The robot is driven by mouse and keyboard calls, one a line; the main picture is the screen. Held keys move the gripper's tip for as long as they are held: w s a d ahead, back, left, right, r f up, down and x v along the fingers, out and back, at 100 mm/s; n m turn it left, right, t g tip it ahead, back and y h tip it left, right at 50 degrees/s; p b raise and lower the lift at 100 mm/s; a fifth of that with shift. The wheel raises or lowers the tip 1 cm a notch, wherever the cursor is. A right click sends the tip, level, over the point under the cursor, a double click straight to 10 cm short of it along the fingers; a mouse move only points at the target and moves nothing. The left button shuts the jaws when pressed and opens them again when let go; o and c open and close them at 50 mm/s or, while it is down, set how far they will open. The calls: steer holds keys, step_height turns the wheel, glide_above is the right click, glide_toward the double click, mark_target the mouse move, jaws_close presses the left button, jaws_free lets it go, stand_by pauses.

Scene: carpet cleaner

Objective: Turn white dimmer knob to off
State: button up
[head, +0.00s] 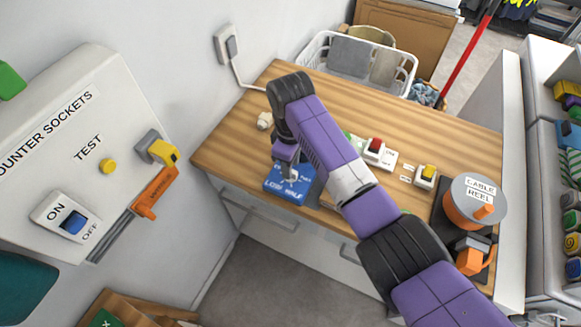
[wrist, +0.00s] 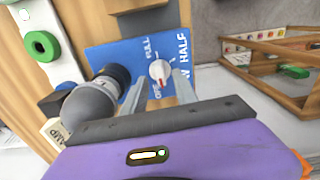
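The white dimmer knob (wrist: 160,72) has a red pointer mark and sits on a blue panel (wrist: 112,52) lettered OFF, FULL, HALF and LOW. In the wrist view the red mark is on the knob's lower side; I cannot tell exactly which setting it points at. In the head view the blue panel (head: 278,186) lies at the wooden counter's front edge, with the knob mostly hidden by my gripper (head: 290,172). In the wrist view my gripper (wrist: 159,82) is open, one finger on each side of the knob. Contact cannot be told.
A grey bulb with a dark base (wrist: 92,98) stands close left of my fingers. A red switch (head: 376,146), a yellow switch (head: 428,172) and a cable reel (head: 474,202) are right on the wooden counter (head: 240,140). A white switch panel (head: 60,130) stands left.

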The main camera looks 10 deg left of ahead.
steer(key=shift+r, duration=3.4)
